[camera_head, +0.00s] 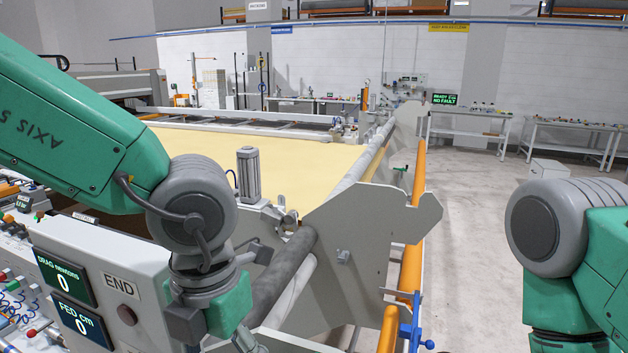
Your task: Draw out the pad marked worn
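I cannot make out a pad marked worn in this view. My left arm (75,130) comes in from the left, and its wrist (205,285) points down in front of the white control panel (140,270). Its gripper fingers are not visible; the wrist runs down to the bottom edge of the picture. My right arm (560,225) is at the right edge, over the open floor side, and its gripper is out of the picture. A dark grey roller (285,265) and a grey side plate (370,225) stand just right of my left wrist.
The panel has two small displays reading 0 (68,280) and an END label. A yellow fabric bed (270,150) stretches behind. An orange rail (410,255) with a blue clamp (412,330) runs along the right side. Workbenches (570,125) line the back. The floor (470,220) at right is clear.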

